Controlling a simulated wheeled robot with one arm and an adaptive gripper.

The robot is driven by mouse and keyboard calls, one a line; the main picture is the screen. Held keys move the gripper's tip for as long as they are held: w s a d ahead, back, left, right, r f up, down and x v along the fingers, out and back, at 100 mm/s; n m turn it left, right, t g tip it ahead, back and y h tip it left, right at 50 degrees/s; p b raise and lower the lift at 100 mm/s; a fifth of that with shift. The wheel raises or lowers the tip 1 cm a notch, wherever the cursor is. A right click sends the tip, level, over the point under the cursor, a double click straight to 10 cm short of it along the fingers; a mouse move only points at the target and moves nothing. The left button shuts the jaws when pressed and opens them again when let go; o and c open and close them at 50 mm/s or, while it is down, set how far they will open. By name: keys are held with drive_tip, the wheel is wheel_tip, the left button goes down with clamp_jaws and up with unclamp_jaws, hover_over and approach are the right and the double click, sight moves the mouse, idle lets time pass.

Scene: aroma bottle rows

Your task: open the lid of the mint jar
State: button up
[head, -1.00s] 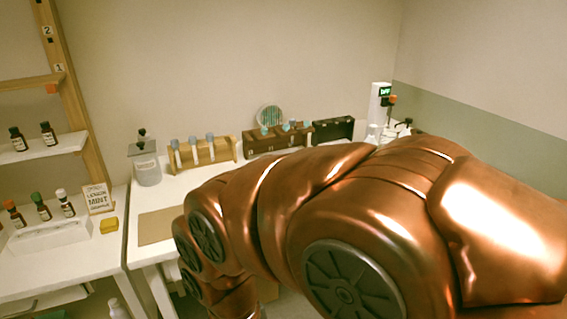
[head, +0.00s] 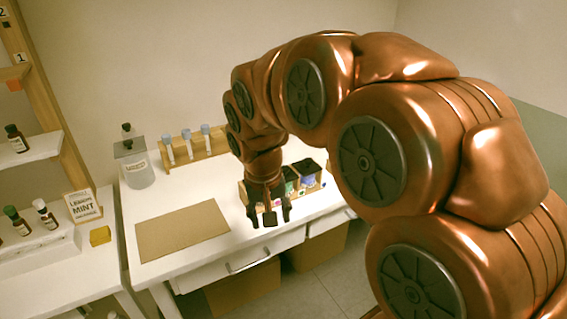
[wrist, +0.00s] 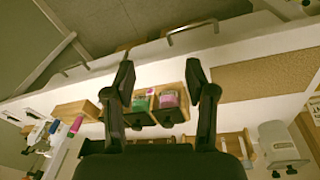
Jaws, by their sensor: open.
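Small dark-lidded jars stand in a wooden holder on the white table. One has a green label (head: 290,180) and one a blue-purple label (head: 307,180). In the wrist view, a green-marked jar (wrist: 140,104) and a pink-marked jar (wrist: 169,100) show between my fingers. No mint name is readable on them, so I cannot tell which is the mint jar. My gripper (head: 271,218) points down at the holder's left end in the head view, open and empty. In the wrist view, its fingers (wrist: 160,75) are spread wide. My gripper hides part of the holder.
A brown mat (head: 183,230) lies left on the white table (head: 215,262). A clear lidded container (head: 138,172) and a tube rack (head: 196,150) stand behind. A LEMON MINT sign (head: 84,206) and yellow block (head: 100,236) are on the left table.

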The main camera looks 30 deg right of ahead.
sight(284, 168)
drive_tip(key=w+d+r+m+t+h+p, duration=0.1)
drive_tip(key=w+d+r+m, duration=0.15)
drive_tip(key=w+d, duration=0.5)
drive_tip(key=w+d+r+m+t+h, duration=0.1)
drive_tip(key=w+d+m, duration=0.2)
drive_tip(key=w+d, duration=0.4)
drive_tip(key=shift+w+a+p+x, duration=0.25)
drive_tip(key=shift+p+x, duration=0.15)
drive_tip(key=shift+x, duration=0.9)
drive_tip(key=shift+w+a+p+x, duration=0.25)
drive_tip(key=shift+p+x, duration=0.15)
drive_tip(key=shift+x, duration=0.9)
drive_tip(key=shift+w+a+p+x, duration=0.2)
drive_tip(key=shift+p+x, duration=0.2)
drive_tip(key=shift+x, duration=0.95)
clamp_jaws()
